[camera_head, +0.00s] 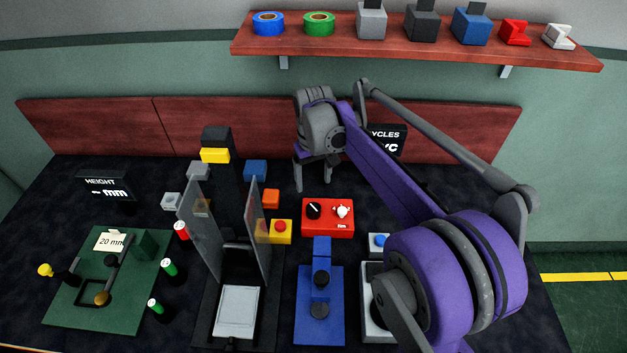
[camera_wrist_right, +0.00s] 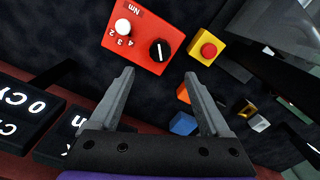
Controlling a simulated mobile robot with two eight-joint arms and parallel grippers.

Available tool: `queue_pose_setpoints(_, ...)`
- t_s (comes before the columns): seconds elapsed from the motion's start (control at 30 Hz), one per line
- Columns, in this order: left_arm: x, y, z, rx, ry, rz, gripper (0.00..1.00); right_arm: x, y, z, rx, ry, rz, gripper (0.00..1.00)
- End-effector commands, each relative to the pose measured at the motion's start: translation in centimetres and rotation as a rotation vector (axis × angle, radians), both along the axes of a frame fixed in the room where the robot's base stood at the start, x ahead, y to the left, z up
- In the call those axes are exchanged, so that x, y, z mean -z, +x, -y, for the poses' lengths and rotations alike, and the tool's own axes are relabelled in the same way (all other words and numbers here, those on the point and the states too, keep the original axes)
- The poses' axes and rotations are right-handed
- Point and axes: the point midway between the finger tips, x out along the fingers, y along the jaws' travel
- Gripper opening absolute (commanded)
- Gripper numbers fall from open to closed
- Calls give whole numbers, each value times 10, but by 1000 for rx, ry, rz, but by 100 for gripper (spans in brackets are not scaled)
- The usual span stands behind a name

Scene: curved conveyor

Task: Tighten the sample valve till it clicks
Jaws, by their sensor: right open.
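A red box (camera_head: 328,226) marked Nm sits in the middle of the table. Its black knob (camera_head: 314,210) has a white pointer line, and a white round knob (camera_head: 342,211) is beside it. I cannot tell for sure which part is the sample valve. In the right wrist view the red box (camera_wrist_right: 113,45) shows its black knob (camera_wrist_right: 160,50) and its white knob (camera_wrist_right: 123,27) by a number scale. My right gripper (camera_head: 316,174) is open and empty, above and behind the red box, apart from it. Its fingertips (camera_wrist_right: 159,76) also show in the right wrist view. My left gripper is out of view.
A yellow box with a red button (camera_head: 280,230) stands left of the red box. A clear-panelled press (camera_head: 240,308), a blue fixture (camera_head: 319,300) and a green board (camera_head: 125,250) stand nearer the front. A display (camera_head: 388,138) stands behind. A shelf (camera_head: 340,45) hangs above.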

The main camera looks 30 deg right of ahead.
Motion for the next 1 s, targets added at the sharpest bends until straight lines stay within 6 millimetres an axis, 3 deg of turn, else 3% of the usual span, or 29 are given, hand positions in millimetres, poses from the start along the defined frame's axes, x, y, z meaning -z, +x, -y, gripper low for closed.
queue_pose_setpoints(0.3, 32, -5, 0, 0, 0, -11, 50, 2, -3, 0, -429, 0, -1, 81)
queue_pose_setpoints(0.47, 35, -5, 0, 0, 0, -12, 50, 6, -2, 0, -512, 0, 0, 81)
queue_pose_setpoints(1.0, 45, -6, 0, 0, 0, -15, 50, 95, -2, 0, -510, 0, 0, 81)
